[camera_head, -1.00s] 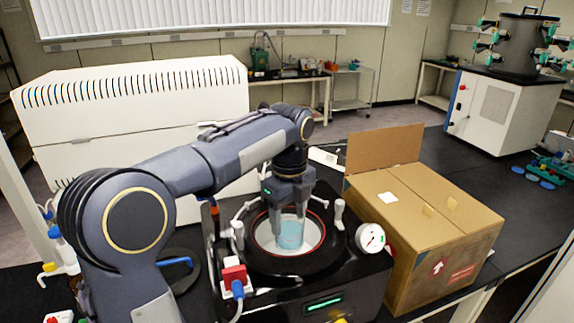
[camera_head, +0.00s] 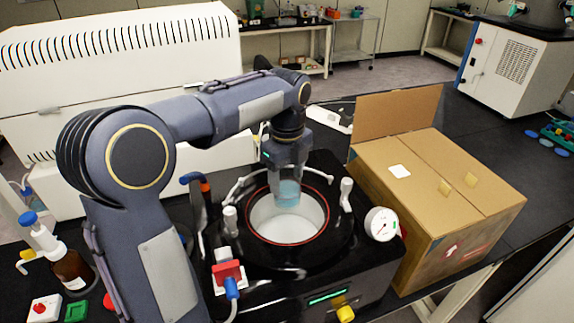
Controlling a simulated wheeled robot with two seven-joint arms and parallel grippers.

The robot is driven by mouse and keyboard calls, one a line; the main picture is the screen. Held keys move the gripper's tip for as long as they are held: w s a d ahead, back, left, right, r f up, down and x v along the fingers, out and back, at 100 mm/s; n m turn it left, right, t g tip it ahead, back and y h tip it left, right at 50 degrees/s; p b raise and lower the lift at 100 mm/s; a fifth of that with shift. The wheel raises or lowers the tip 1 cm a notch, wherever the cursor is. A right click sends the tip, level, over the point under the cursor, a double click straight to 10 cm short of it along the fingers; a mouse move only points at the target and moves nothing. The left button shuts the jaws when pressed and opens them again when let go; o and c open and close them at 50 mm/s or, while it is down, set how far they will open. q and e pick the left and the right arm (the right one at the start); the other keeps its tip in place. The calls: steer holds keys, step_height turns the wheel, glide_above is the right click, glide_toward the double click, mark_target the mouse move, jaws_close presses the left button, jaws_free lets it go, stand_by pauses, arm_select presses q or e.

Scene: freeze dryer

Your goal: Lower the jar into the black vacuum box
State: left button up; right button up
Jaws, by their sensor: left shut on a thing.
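The black vacuum box (camera_head: 318,262) stands on the bench with its round, red-rimmed opening uncovered and a white inside showing. My left gripper (camera_head: 287,185) points down over the back part of the opening. It is shut on a clear jar (camera_head: 288,194) with light blue contents. The jar is upright and looks to be at or just above the level of the rim; its exact depth is hard to tell. The gripper's fingers cover the jar's upper part. My right gripper is not in view.
White clamp handles (camera_head: 346,194) stand around the opening, and a pressure gauge (camera_head: 381,224) sits at its right. An open-flapped cardboard box (camera_head: 428,205) stands close on the right. A brown bottle (camera_head: 70,268) and a red-button switch (camera_head: 43,308) are at front left.

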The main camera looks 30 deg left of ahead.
arm_select(q)
step_height(320, 180, down, 4)
steer(key=shift+r, duration=0.25)
step_height(320, 180, down, 6)
steer(key=shift+r+b, duration=0.25)
steer(key=shift+b, duration=0.5)
steer(key=shift+f+b, duration=2.4)
steer(key=shift+f, duration=0.7)
steer(key=shift+f, duration=0.25)
steer(key=o, duration=1.6)
steer(key=shift+c, duration=0.2)
steer(key=shift+r, duration=0.1)
